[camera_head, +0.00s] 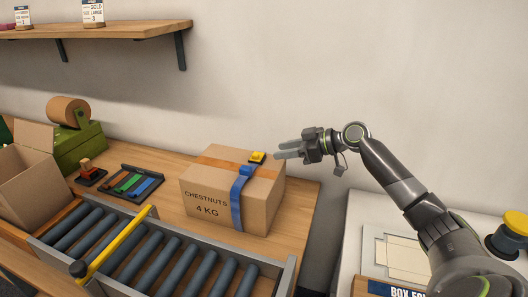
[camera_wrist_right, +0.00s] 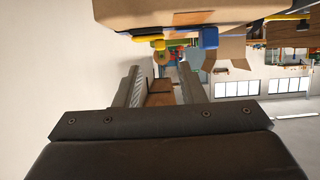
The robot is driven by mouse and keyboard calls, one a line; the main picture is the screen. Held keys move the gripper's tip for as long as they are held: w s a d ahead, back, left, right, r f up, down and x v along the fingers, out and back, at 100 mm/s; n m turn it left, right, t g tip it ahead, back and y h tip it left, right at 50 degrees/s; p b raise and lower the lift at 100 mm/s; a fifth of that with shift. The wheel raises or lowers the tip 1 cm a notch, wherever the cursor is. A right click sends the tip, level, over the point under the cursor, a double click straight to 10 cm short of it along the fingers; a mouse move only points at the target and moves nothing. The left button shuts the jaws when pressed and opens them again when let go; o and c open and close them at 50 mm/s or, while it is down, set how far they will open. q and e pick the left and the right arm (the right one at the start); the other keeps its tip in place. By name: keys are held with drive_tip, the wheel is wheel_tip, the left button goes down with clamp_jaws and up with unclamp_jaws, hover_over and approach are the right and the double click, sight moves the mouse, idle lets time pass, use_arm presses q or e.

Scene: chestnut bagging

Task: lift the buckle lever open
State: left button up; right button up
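A closed cardboard box (camera_head: 225,205) marked CHESTNUTS 4 KG stands on the wooden table, with a blue strap (camera_head: 237,205) over its top and front. A yellow buckle (camera_head: 257,157) is on the box top near its far edge; its lever is too small to tell whether it is up or down. My right gripper (camera_head: 280,150) is just right of the buckle, fingers apart and empty, pointing left. In the right wrist view the gripper (camera_wrist_right: 158,75) shows open, with the yellow part (camera_wrist_right: 146,38) and blue strap (camera_wrist_right: 209,38) beyond its tips. My left gripper is not in view.
A roller conveyor (camera_head: 165,255) with a yellow bar (camera_head: 115,243) runs along the front. An open carton (camera_head: 28,168), a green tape dispenser (camera_head: 78,145) and a rack of coloured strips (camera_head: 130,184) stand left. A wall shelf (camera_head: 110,31) is above. The air above the box is free.

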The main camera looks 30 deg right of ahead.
sight(258, 155)
drive_tip(key=p+x, duration=0.1)
drive_tip(key=x, duration=0.6)
drive_tip(key=shift+f, duration=0.1)
clamp_jaws()
